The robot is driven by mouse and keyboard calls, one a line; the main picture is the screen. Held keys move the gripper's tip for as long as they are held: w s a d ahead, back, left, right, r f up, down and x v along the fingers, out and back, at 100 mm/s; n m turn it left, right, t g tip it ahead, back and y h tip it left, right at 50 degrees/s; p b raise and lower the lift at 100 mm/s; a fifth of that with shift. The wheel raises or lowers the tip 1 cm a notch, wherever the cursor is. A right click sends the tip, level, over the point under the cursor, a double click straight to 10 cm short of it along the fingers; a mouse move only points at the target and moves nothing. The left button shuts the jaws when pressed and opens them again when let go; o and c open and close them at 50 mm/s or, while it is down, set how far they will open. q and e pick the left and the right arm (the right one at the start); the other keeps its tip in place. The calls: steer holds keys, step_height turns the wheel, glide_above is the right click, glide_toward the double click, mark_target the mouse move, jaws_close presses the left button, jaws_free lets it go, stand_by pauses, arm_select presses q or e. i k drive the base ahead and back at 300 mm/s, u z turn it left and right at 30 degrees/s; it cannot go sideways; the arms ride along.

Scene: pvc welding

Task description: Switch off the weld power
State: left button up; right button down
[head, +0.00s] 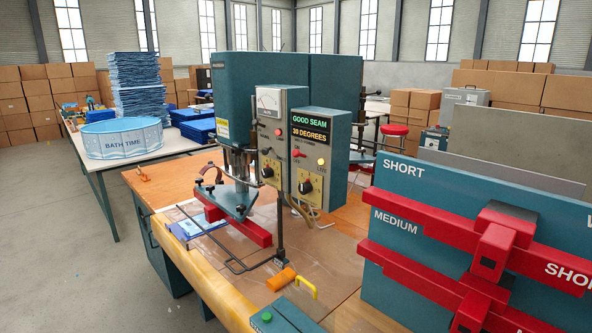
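The welding machine (262,95) is a large teal unit on the wooden workbench. Below are a small red switch (298,153), a yellow lamp (321,162) with a small label that seems to read "LIVE", and a black knob (305,187) on a yellow plate. The left panel has a dial gauge (267,100), a red button (278,132) and another knob (267,172). The switch's position is too small to tell. Neither gripper shows.
A teal rack (385,200) with red bars marked "SHORT" and "MEDIUM" fills the right foreground. A table with a "BATH TIME" pool (122,138) stands left. Floor at left is clear.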

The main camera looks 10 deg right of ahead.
mark_target(295, 153)
steer(key=u, duration=0.05)
steer(key=k, duration=0.6)
steer(key=u, duration=0.4)
steer(key=i, duration=1.5)
